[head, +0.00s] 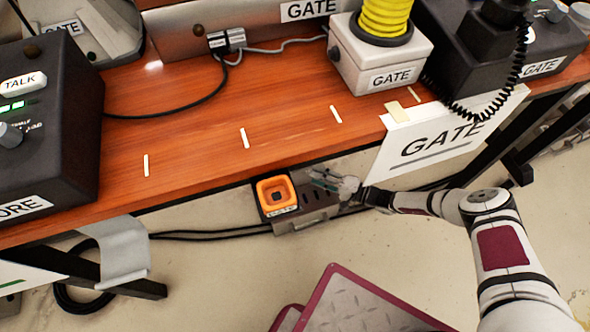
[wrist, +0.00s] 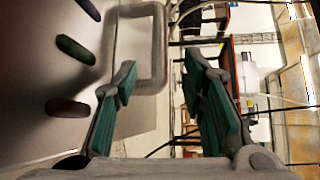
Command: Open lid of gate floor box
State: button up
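The floor box (head: 318,211) is low below the front edge of the desk, a dark grey box with several slots. An orange square frame (head: 275,194) with a dark centre sits at its left end. My gripper (head: 328,182) is at the box's far right side, close to it; I cannot tell whether it touches. The wrist view shows my gripper (wrist: 163,90) open, its green pads apart with no object clearly held. The slotted grey face (wrist: 35,85) fills the left of that view. A pale rounded loop (wrist: 150,80) shows beyond the left finger. The lid's edge is not clear.
The orange-brown desk (head: 210,125) overhangs the box. A hanging GATE sign (head: 440,140) is close above my wrist. Black cables (head: 220,234) run left from the box. A maroon-edged plate (head: 365,305) is in front, with bare floor (head: 220,285) to its left.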

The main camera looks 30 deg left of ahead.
jog(key=a+b, duration=0.1)
jog(key=a, duration=0.2)
jog(key=a+f+b, duration=0.1)
jog(key=a, duration=0.5)
jog(key=shift+s+f+b, duration=0.15)
jog(key=shift+s+b, duration=0.25)
grip_shut()
